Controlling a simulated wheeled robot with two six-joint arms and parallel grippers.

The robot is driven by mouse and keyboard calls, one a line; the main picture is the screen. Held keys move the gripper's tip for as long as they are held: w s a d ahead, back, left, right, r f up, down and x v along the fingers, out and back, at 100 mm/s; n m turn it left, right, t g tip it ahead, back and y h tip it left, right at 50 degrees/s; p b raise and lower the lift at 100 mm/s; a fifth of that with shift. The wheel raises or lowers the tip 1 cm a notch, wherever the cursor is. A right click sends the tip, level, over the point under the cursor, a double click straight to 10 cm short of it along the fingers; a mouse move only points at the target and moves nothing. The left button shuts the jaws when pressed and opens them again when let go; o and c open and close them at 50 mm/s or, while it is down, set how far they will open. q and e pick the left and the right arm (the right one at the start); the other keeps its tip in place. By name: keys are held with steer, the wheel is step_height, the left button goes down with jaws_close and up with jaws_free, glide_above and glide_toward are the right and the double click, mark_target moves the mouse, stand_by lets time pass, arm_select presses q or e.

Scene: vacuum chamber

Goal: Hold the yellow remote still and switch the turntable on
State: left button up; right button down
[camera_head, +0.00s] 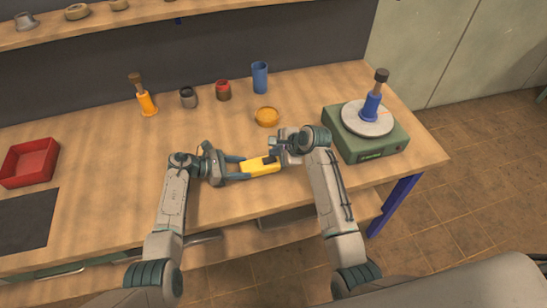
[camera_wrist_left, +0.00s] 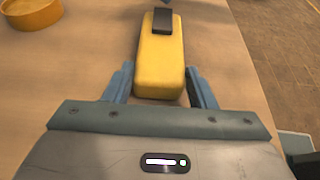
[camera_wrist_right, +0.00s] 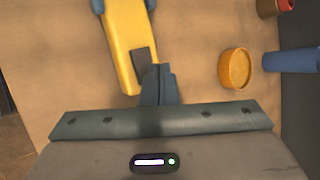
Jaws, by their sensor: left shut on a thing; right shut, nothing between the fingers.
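The yellow remote (camera_head: 259,166) lies on the wooden bench, with a dark switch at its far end; it also shows in the left wrist view (camera_wrist_left: 161,62) and right wrist view (camera_wrist_right: 122,38). My left gripper (camera_head: 243,168) is shut on the remote's near end, one finger along each side. My right gripper (camera_head: 276,147) is shut and empty at the remote's switch end. In the right wrist view its fingertips (camera_wrist_right: 158,72) are right beside the dark switch (camera_wrist_right: 142,62); I cannot tell if they touch. The green turntable (camera_head: 365,145) stands at the right, bearing a blue, brown-topped piece (camera_head: 373,100) on its grey disc.
A shallow orange dish (camera_head: 267,117) lies just behind the remote. An orange-handled tool (camera_head: 146,101), a grey cup (camera_head: 188,97), a red jar (camera_head: 223,91) and a blue cylinder (camera_head: 260,77) stand farther back. A red tray (camera_head: 30,162) is at the far left.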

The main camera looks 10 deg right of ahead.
steer(key=shift+f, duration=0.3)
